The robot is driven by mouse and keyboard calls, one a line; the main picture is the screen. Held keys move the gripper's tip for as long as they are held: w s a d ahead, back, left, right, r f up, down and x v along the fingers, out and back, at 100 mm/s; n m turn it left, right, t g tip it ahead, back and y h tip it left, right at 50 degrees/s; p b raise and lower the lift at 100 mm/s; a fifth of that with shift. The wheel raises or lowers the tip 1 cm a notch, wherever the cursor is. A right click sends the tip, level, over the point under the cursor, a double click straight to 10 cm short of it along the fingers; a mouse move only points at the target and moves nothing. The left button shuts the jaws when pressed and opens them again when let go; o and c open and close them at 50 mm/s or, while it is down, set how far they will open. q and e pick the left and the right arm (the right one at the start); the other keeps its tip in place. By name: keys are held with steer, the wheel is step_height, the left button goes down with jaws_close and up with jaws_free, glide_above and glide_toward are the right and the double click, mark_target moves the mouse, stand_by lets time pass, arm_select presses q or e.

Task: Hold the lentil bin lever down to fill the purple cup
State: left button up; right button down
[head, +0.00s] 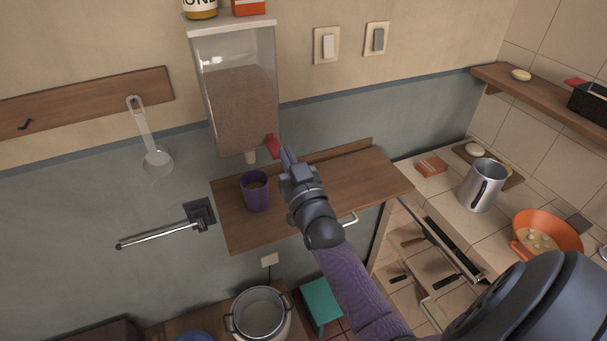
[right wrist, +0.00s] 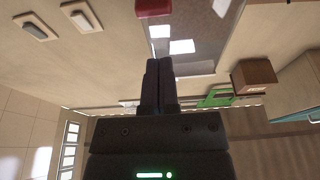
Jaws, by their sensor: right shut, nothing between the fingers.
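The lentil bin (head: 238,100) is a clear wall dispenser, filled partway with brown lentils. Its red lever (head: 273,146) sticks out at the lower right; it also shows in the right wrist view (right wrist: 154,8). The purple cup (head: 255,192) stands upright on the wooden shelf below the bin's spout (head: 250,157), with something brown inside. My right gripper (head: 288,157) is shut and empty, its fingertips just right of the lever. The right wrist view shows a gap between the fingertips (right wrist: 160,65) and the lever. My left gripper is not in view.
The wooden shelf (head: 365,185) is bare right of my gripper. A ladle (head: 155,160) hangs at left, above a metal wall arm (head: 160,236). A steel pitcher (head: 482,186) and an orange pan (head: 546,228) stand on the tiled counter at right.

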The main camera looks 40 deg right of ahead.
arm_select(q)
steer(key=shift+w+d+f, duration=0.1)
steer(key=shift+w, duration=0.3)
arm_select(e)
steer(key=v, duration=0.7)
steer(key=shift+s, duration=0.15)
steer(key=shift+r, duration=0.1)
